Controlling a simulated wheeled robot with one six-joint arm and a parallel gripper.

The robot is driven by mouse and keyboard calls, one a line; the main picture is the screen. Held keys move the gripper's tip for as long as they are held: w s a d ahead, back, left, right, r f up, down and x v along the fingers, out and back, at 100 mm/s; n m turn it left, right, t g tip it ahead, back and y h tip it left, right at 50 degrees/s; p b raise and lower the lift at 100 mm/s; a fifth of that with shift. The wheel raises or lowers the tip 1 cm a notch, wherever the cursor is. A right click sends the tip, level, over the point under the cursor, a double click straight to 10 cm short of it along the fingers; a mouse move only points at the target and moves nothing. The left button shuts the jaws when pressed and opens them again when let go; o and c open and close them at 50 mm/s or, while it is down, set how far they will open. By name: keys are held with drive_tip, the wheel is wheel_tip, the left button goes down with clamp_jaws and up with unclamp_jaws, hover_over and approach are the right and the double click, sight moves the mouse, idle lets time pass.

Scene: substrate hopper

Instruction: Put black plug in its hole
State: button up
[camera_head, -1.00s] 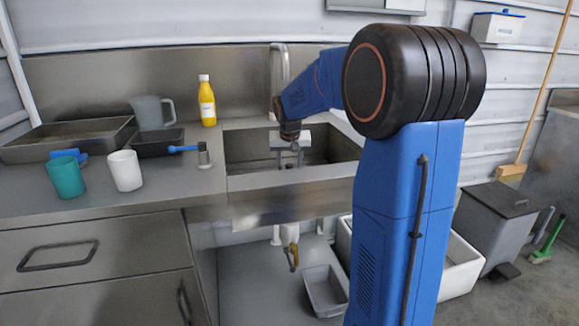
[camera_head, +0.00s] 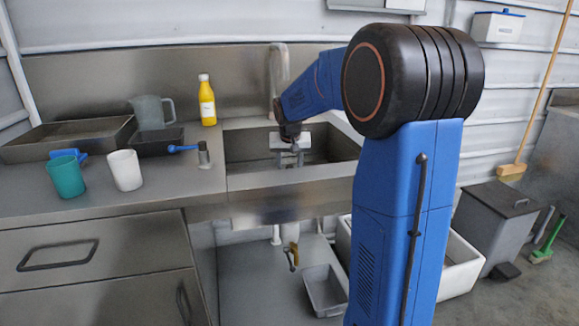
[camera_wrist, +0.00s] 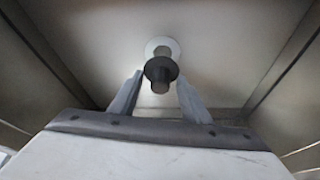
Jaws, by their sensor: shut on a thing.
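My gripper (camera_head: 290,160) points down into the sink basin (camera_head: 243,148). In the wrist view, the black plug (camera_wrist: 161,72), a dark disc with a short stem, sits between the fingertips of my gripper (camera_wrist: 161,88), and they are shut on it. The hole (camera_wrist: 160,44) shows as a pale round ring in the basin floor, just beyond the plug and partly hidden by it. I cannot tell how large the gap between plug and hole is. The plug is not clearly visible in the head view.
The basin walls close in around my gripper. A tap (camera_head: 279,75) stands behind it. On the counter left are a yellow bottle (camera_head: 207,102), a white cup (camera_head: 125,170), a teal cup (camera_head: 66,176) and a grey jug (camera_head: 147,111).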

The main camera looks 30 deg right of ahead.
drive_tip(key=shift+f, duration=1)
drive_tip(key=shift+f, duration=0.1)
drive_tip(key=shift+f, duration=1.05)
drive_tip(key=o, duration=1.2)
